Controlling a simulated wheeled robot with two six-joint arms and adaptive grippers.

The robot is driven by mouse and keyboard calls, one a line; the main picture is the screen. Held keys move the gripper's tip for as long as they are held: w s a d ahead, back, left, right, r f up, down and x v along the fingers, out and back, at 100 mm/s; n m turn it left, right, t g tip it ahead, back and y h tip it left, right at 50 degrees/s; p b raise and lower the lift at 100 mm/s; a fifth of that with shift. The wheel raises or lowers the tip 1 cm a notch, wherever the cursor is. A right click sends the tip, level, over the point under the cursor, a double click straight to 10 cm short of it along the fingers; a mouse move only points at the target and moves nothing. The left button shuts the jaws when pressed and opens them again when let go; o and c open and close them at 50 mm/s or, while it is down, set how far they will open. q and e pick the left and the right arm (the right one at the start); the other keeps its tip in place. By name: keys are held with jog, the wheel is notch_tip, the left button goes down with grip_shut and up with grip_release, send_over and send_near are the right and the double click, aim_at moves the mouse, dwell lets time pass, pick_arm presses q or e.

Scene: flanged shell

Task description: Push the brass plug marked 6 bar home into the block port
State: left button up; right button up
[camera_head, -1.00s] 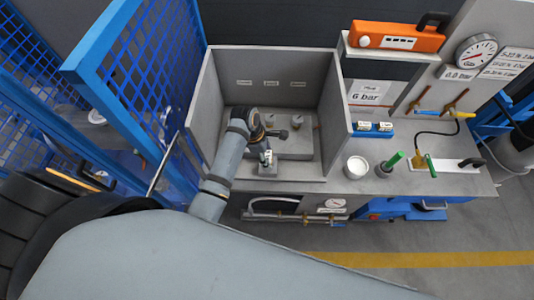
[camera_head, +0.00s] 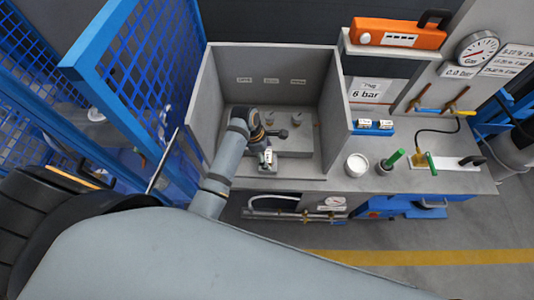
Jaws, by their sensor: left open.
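The grey block (camera_head: 292,141) sits inside an open-fronted grey enclosure (camera_head: 203,100). Small round fittings show on its top, one of them at the back right (camera_head: 297,116). My left arm reaches in from the lower left. My left gripper (camera_head: 267,164) is over the front left of the block, open and pointing down. A small pale piece with dark marks shows at its fingers, too small to read. I cannot tell whether it is the brass plug. The port under the gripper is hidden by my wrist. My right gripper is out of view.
A "6 bar" sign (camera_head: 367,94) stands right of the enclosure, above a blue holder (camera_head: 374,129) with labelled pieces. A white cup (camera_head: 356,165), green-handled tools (camera_head: 391,160) and a pressure gauge (camera_head: 478,48) are further right. Enclosure walls border the gripper's space.

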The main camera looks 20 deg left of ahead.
pick_arm(q)
jog(key=v, duration=1.2)
jog(key=shift+f, duration=0.1)
